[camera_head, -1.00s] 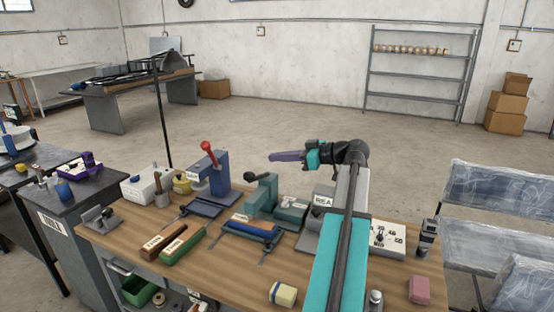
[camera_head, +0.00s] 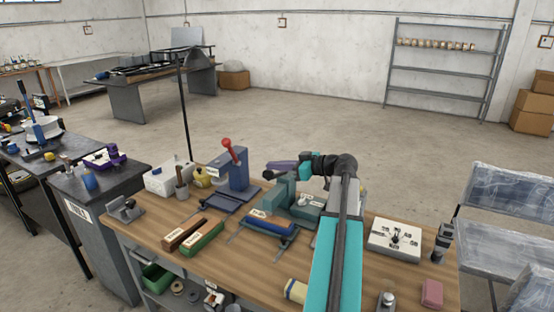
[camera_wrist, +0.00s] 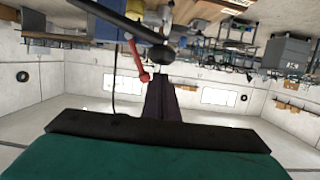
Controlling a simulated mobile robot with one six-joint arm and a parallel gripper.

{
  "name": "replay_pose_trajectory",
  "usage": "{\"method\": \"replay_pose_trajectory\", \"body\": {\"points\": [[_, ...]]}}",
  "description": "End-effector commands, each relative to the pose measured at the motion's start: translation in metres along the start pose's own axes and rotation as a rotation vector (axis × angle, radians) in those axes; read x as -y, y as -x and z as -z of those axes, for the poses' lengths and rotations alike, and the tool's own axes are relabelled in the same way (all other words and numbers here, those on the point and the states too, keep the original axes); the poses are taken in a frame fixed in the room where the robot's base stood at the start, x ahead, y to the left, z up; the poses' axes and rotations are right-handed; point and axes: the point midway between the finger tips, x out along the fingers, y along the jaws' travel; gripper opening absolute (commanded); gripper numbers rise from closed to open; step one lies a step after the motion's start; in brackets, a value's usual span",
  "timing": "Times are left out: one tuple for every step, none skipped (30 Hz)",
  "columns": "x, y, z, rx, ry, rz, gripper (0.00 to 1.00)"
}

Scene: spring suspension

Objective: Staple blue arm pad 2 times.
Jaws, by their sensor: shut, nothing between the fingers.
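A blue pad (camera_head: 271,226) lies flat on the teal bench press (camera_head: 281,190), in the middle of the workbench in the head view. The press's black ball knob (camera_wrist: 162,54) and its dark lever show close up in the wrist view, at the fingertips. My gripper (camera_head: 271,167) has purple fingers, shut with nothing between them, just above the top of the press. It also shows in the wrist view (camera_wrist: 160,84). In the head view the knob is hard to make out behind the fingers. I cannot tell whether they touch it.
A blue press (camera_head: 233,172) with a red-knobbed lever (camera_head: 228,143) stands just left of the teal one. Brown (camera_head: 184,234) and green (camera_head: 203,238) labelled blocks lie at the front left. A white box with a dial (camera_head: 395,236) stands to the right.

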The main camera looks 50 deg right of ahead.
Motion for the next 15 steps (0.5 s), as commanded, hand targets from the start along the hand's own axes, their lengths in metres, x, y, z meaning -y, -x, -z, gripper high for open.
{"method": "replay_pose_trajectory", "body": {"points": [[0.0002, -0.0004, -0.0019, 0.000, -0.001, 0.000, 0.00], [0.0003, -0.0007, -0.0032, 0.000, -0.001, 0.000, 0.00], [0.0002, -0.0011, -0.0048, 0.000, -0.001, 0.000, 0.00], [0.0002, -0.0013, -0.0057, 0.000, -0.001, 0.000, 0.00], [0.0002, -0.0015, -0.0065, 0.000, -0.001, 0.000, 0.00], [0.0002, -0.0017, -0.0073, 0.000, -0.001, 0.000, 0.00], [0.0002, -0.0018, -0.0077, 0.000, -0.001, 0.000, 0.00], [0.0002, -0.0019, -0.0079, 0.000, -0.001, 0.000, 0.00], [0.0001, -0.0019, -0.0081, 0.000, -0.001, 0.000, 0.00], [0.0001, -0.0019, -0.0081, 0.000, -0.001, 0.000, 0.00], [0.0001, -0.0019, -0.0081, 0.000, 0.000, 0.000, 0.00], [0.0001, -0.0019, -0.0081, 0.000, 0.000, 0.000, 0.00], [0.0001, -0.0019, -0.0081, 0.000, 0.000, 0.000, 0.00], [0.0001, -0.0019, -0.0081, 0.000, 0.000, 0.000, 0.00], [0.0001, -0.0019, -0.0080, 0.000, 0.000, 0.000, 0.00]]}}
